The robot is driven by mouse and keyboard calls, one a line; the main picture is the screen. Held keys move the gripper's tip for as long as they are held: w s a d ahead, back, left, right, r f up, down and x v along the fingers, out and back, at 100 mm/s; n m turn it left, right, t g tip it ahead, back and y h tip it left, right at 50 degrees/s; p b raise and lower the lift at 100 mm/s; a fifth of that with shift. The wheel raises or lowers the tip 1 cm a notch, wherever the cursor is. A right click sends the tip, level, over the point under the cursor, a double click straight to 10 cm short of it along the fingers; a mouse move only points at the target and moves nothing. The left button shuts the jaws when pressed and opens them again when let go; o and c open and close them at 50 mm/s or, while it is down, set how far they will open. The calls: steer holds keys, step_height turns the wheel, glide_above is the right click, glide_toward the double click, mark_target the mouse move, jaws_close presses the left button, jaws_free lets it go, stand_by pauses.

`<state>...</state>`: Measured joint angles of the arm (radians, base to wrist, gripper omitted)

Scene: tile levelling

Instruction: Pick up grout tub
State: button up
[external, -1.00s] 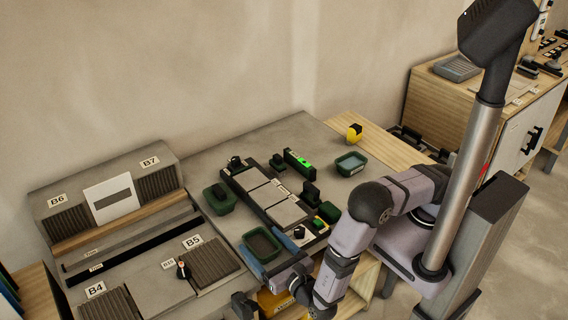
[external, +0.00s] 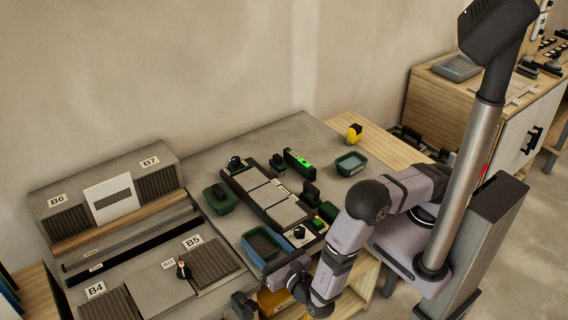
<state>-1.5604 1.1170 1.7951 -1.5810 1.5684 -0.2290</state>
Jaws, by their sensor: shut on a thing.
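The fingers and wrist hide part of the tub's near side. I cannot tell whether its base still touches the worktop.
A row of grey tiles in a dark frame (external: 253,184) lies just behind the tub. Another green tub (external: 219,199) holding a dark object stands at left, and a third tub (external: 351,163) stands at back right. A green-lit level (external: 299,161) and a yellow item (external: 354,133) are farther back.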

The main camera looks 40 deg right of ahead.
mark_target(262, 250)
step_height(262, 250, up, 10)
steer(key=b, duration=0.1)
steer(key=shift+b, duration=0.35)
